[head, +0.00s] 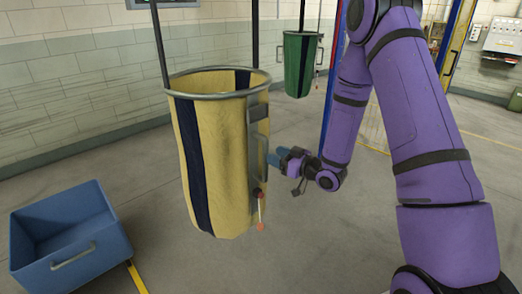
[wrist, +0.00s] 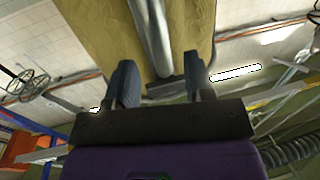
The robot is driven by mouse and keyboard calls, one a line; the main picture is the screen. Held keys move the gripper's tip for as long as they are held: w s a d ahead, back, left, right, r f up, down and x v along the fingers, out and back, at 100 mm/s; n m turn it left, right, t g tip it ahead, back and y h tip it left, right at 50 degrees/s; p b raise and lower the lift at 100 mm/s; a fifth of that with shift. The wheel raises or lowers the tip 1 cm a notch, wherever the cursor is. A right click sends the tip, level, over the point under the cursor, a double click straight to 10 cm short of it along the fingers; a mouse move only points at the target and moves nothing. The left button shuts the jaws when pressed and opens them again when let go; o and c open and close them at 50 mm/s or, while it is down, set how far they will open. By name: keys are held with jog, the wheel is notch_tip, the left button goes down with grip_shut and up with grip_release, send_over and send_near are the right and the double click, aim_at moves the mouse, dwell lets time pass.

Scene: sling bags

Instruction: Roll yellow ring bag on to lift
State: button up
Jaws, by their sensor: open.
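The yellow ring bag (head: 222,150) hangs from dark straps in the head view, with dark blue stripes and a grey metal ring around its open top. A grey handle (head: 261,150) is on its right side, and it also shows as a grey bar in the wrist view (wrist: 150,35). My gripper (head: 276,160) is at the bag's right side, beside the handle. In the wrist view my gripper (wrist: 160,85) is open, with the grey bar between its two blue-grey fingers. Contact with the bar cannot be told. The lift is not clearly identifiable.
A blue bin (head: 70,235) with a handle stands on the floor at the left. A green bag (head: 298,62) hangs farther back. A blue and yellow post frame stands behind my arm. The floor below the yellow bag is clear.

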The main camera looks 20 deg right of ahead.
jog(key=x, duration=0.6)
jog(key=shift+w+a, duration=0.15)
jog(key=shift+w, duration=0.1)
jog(key=shift+c, duration=0.5)
grip_shut()
